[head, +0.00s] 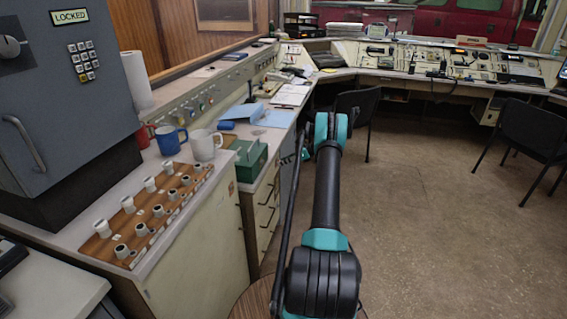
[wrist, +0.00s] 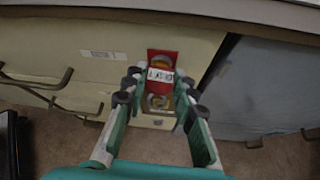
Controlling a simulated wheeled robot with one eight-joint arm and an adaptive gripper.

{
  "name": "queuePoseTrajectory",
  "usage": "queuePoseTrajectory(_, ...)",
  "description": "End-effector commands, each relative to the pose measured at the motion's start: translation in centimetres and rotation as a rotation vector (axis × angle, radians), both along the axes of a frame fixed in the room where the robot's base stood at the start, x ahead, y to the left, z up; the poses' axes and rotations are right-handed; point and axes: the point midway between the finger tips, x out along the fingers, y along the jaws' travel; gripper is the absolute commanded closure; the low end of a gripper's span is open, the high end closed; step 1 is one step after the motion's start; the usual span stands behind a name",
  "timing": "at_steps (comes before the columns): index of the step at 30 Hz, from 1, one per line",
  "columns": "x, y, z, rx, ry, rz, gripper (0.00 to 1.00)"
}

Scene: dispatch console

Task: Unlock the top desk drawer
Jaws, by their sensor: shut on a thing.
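In the wrist view, a red piece with a white lettered label (wrist: 161,76) is in front of the pale top drawer face (wrist: 100,55). The lettering is too blurred to read surely. A round, yellowish-grey part (wrist: 158,102) shows just below the label. My gripper (wrist: 160,88) has its two teal fingers on either side of this red piece and is shut on it. The exact contact is not clear. In the head view the drawer stack (head: 267,205) stands left of my arm, and my fingertips cannot be made out.
Dark bar handles (wrist: 50,85) jut from drawers at the left. A grey safe (head: 65,100) displays LOCKED. Open floor (head: 430,220) lies to the right, with black chairs (head: 528,130).

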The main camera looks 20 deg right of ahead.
Motion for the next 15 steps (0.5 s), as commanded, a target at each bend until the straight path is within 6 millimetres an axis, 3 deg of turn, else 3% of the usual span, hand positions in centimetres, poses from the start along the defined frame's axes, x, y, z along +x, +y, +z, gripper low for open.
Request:
queuePoseTrajectory(6,0.02,0.32,0.05,-0.022,-0.035,0.003,0.97)
queuePoseTrajectory(7,0.01,0.31,0.05,-0.022,-0.035,0.003,0.70)
queuePoseTrajectory(12,-0.01,0.18,0.04,-0.022,-0.035,0.002,0.49)
queuePoseTrajectory(15,-0.02,0.13,0.02,-0.022,-0.035,0.001,0.49)
